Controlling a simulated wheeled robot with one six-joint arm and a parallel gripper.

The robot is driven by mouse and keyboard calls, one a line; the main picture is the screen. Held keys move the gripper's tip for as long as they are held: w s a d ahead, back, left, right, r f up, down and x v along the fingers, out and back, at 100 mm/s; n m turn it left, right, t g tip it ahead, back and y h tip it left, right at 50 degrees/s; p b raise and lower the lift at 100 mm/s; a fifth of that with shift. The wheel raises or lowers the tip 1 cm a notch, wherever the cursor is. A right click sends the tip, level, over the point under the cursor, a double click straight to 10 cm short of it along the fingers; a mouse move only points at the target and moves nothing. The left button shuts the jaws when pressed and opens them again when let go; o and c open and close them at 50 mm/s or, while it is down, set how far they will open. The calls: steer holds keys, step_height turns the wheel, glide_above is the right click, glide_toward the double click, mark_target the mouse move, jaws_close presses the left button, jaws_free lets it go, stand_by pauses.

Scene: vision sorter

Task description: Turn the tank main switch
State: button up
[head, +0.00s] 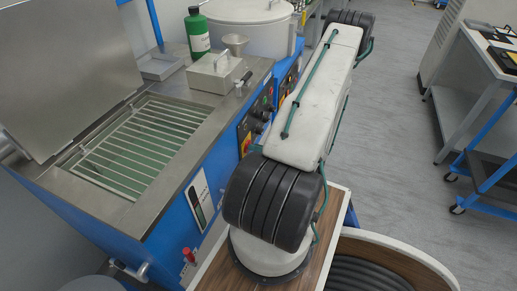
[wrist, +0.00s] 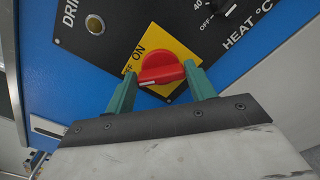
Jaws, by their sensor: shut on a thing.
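My gripper (wrist: 160,82) is shut on the knob, one green finger at each end of the handle.
In the head view, an open steel tank with a rack (head: 140,140) stands left. A green bottle (head: 197,32) and a steel box (head: 215,73) stand on its top. Grey floor (head: 400,130) is clear at right.

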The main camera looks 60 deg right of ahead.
steer(key=shift+d+f+m, duration=0.1)
steer(key=shift+m, duration=2.35)
steer(key=shift+f+m, duration=0.1)
steer(key=shift+m, duration=2.35)
steer(key=o, duration=1)
steer(key=s, duration=0.7)
steer(key=shift+s+d, duration=0.35)
steer(key=shift+s, duration=0.05)
steer(key=shift+a, duration=0.1)
